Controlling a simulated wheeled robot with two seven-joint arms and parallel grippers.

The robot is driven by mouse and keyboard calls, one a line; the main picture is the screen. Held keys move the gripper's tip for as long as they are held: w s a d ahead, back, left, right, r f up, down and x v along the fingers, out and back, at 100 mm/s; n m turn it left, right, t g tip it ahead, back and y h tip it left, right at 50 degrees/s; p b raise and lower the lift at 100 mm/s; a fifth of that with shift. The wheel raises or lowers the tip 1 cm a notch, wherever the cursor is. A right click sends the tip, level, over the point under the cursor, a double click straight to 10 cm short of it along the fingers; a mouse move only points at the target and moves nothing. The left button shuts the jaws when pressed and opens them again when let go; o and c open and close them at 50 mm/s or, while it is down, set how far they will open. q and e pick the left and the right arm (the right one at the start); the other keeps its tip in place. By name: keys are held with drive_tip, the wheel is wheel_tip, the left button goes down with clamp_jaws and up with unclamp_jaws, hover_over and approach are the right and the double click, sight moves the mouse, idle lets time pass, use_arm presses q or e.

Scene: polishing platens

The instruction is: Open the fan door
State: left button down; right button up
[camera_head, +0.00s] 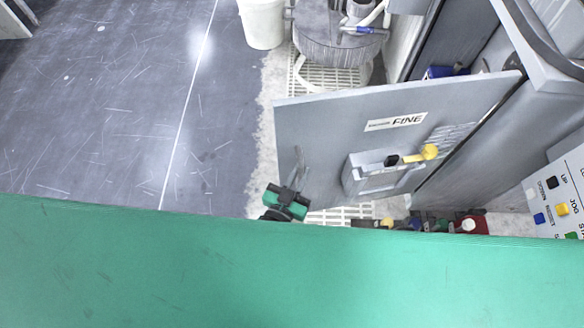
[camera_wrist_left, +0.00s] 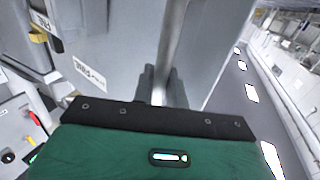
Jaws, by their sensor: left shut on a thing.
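The fan door (camera_head: 330,125) is a flat grey panel with a label reading FINE, vents and a latch box with a yellow knob (camera_head: 429,152). It stands swung out from the grey cabinet (camera_head: 470,150), with a gap along its upper right side. My left gripper (camera_head: 298,170) is at the door's left, free edge, shut on it. In the left wrist view the dark fingers (camera_wrist_left: 162,88) close around the edge of the door (camera_wrist_left: 205,50). The exact finger contact is partly hidden by the gripper body. My right gripper is not in view.
A white bucket (camera_head: 262,22) and a round grey tank (camera_head: 338,40) with hoses stand beyond the door. A control panel (camera_head: 562,195) with coloured buttons is at the right. Dark floor (camera_head: 110,100) at the left is clear. A broad green surface hides the lower head view.

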use_arm(q)
drive_tip(key=shift+s+d+r, duration=0.15)
drive_tip(key=shift+s+d, duration=0.25)
drive_tip(key=shift+s, duration=0.05)
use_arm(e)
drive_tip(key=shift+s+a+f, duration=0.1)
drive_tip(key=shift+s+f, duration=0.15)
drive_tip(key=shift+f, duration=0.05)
use_arm(q)
drive_tip(key=c, duration=1.5)
unclamp_jaws()
drive_tip(key=shift+d, duration=0.1)
drive_tip(key=shift+a, duration=0.2)
drive_tip(key=v, duration=1.3)
drive_tip(key=shift+s, duration=0.35)
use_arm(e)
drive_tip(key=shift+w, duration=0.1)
